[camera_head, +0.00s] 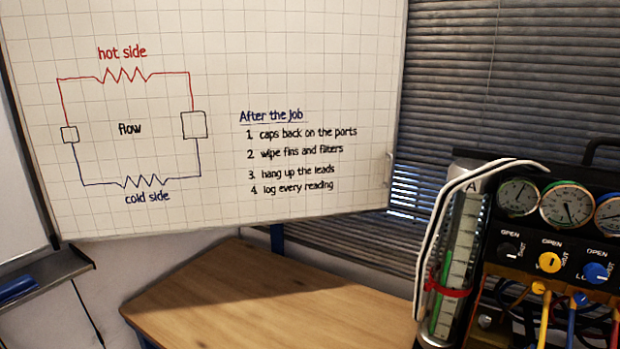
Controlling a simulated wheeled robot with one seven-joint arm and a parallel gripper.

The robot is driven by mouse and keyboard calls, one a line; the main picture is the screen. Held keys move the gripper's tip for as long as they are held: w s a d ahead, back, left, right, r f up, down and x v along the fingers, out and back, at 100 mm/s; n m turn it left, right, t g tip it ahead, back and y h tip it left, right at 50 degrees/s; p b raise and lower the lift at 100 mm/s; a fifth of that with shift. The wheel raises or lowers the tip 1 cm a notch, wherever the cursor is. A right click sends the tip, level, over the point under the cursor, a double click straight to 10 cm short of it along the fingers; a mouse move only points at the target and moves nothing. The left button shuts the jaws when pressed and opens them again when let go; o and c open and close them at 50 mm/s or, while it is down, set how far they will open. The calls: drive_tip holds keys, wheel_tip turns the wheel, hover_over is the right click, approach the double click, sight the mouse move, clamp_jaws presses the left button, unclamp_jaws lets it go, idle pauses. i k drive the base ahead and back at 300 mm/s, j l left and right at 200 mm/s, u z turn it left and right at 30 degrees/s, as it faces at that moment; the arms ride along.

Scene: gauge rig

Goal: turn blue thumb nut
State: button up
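The gauge rig (505,240) stands at the right edge of the picture and is partly cut off. A small blue nut-like piece (580,299) sits low on its panel, at the top of a blue hose. A larger blue knob (596,272) is just above it, on a dark panel marked OPEN and SHUT. I cannot tell from this view which blue part is the thumb nut. My gripper is not in view.
A yellow knob (549,262) and a black knob (508,251) are left of the blue knob. Several hoses hang below. A clear cylinder (455,265) with a red band stands at the rig's left. The wooden tabletop (270,305) is bare. A whiteboard (320,60) hangs behind.

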sight(580, 297)
drive_tip(key=z, duration=1.3)
